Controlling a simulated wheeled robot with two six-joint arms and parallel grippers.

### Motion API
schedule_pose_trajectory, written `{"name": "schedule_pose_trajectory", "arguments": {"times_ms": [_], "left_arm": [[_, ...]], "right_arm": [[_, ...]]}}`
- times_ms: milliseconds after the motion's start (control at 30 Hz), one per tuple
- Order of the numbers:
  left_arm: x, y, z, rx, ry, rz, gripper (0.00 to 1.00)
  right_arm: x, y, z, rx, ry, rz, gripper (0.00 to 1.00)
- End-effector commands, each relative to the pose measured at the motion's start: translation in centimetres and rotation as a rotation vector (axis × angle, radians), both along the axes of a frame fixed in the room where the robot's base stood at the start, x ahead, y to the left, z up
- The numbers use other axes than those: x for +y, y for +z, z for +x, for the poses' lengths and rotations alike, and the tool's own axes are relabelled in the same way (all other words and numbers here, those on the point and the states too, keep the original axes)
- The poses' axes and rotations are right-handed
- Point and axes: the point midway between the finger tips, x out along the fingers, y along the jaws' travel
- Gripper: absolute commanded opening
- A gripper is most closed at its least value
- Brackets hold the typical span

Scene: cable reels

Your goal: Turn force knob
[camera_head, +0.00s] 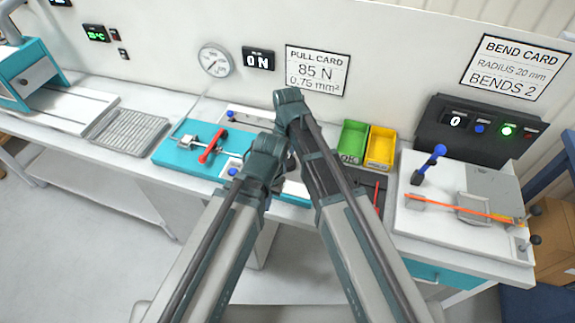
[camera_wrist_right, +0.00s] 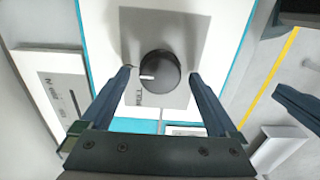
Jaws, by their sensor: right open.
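The force knob (camera_wrist_right: 163,67) is a round black knob with a white pointer line toward the left of the right wrist view. It sits on a grey plate (camera_wrist_right: 183,27) with partly hidden lettering. My right gripper (camera_wrist_right: 159,73) is open, with one finger on each side of the knob. A gap shows between the fingers and the knob; its depth is hard to judge. In the head view my arms hide the knob and the right fingers. My left wrist is in the middle of the head view, but its jaws are hidden.
The pull fixture with a red lever (camera_head: 211,145) lies left of my arms. A dial gauge (camera_head: 215,60), a readout "0 N" (camera_head: 258,59) and the pull card (camera_head: 317,70) are on the wall. Green (camera_head: 352,141) and yellow (camera_head: 380,147) bins and the bending station (camera_head: 440,205) stand right.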

Motion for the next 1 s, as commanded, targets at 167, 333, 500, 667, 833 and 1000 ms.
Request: {"name": "schedule_pose_trajectory", "arguments": {"times_ms": [167,333,500,667,833,1000], "left_arm": [[0.00,-0.85,0.00,0.000,0.000,0.000,0.00],[0.00,-0.73,0.00,0.000,0.000,0.000,0.00],[0.00,-0.73,0.00,0.000,0.000,0.000,0.00],[0.00,-0.73,0.00,0.000,0.000,0.000,0.00],[0.00,-0.74,0.00,0.000,0.000,0.000,0.00],[0.00,-0.74,0.00,0.000,0.000,0.000,0.00]], "right_arm": [[0.00,-0.85,0.00,0.000,0.000,0.000,0.95],[0.00,-0.73,0.00,0.000,0.000,0.000,0.95],[0.00,-0.73,0.00,0.000,0.000,0.000,0.72],[0.00,-0.74,0.00,0.000,0.000,0.000,0.43],[0.00,-0.74,0.00,0.000,0.000,0.000,0.12],[0.00,-0.74,0.00,0.000,-0.008,0.000,0.09]]}}
